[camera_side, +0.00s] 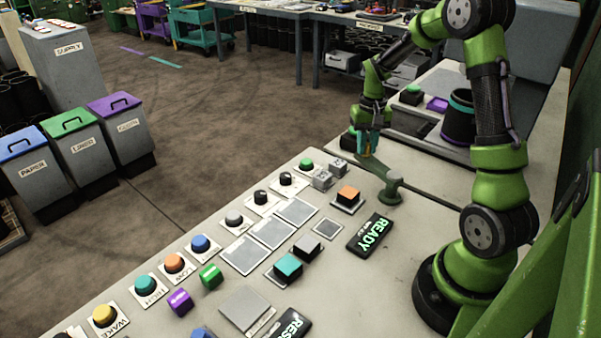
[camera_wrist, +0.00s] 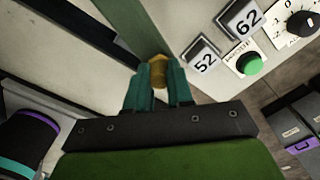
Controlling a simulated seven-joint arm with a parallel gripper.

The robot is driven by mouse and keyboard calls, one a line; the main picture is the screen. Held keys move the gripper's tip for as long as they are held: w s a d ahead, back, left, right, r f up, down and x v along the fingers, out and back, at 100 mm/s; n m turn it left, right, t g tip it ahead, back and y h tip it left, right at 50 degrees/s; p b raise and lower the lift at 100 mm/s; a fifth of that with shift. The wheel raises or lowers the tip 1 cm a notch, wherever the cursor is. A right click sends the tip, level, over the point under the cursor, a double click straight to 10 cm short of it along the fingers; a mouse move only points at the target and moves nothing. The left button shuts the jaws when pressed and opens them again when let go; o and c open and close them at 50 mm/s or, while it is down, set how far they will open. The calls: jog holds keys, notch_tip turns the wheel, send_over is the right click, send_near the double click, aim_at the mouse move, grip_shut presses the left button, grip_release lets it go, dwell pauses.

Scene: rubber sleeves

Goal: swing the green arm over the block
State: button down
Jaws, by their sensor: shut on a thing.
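The green arm (camera_side: 377,170) is a swing bar on a round post on the bench. It reaches from the post toward the back left. In the wrist view, the green bar (camera_wrist: 112,22) runs to the upper left from a yellow knob (camera_wrist: 159,72) at its end. My gripper (camera_side: 364,148) is shut on that knob; its teal fingers (camera_wrist: 158,85) are on both sides of it. An orange block (camera_side: 348,193) sits on a dark pad left of the post. The bar is not over this block; it lies behind and to the right.
A lit READY sign (camera_side: 370,235) lies in front of the post. Two number blocks (camera_side: 330,176) stand left of my gripper, near a green button (camera_side: 306,165). Teal (camera_side: 288,266) and grey blocks (camera_side: 307,246) stand nearer the camera. A dark bin (camera_side: 458,118) stands behind, to the right.

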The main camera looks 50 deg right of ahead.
jog(key=a+n, duration=0.9)
jog(key=shift+s+n, duration=0.25)
jog(key=shift+n, duration=0.05)
jog(key=a+n, duration=0.1)
jog(key=s+a+n, duration=0.1)
jog(key=shift+s+a+r+n, duration=0.1)
jog(key=shift+s+n, duration=0.15)
jog(key=shift+n, duration=0.05)
jog(key=shift+s+a+n, duration=0.5)
jog(key=shift+n, duration=0.3)
jog(key=shift+s, duration=0.1)
jog(key=c, duration=1)
grip_release()
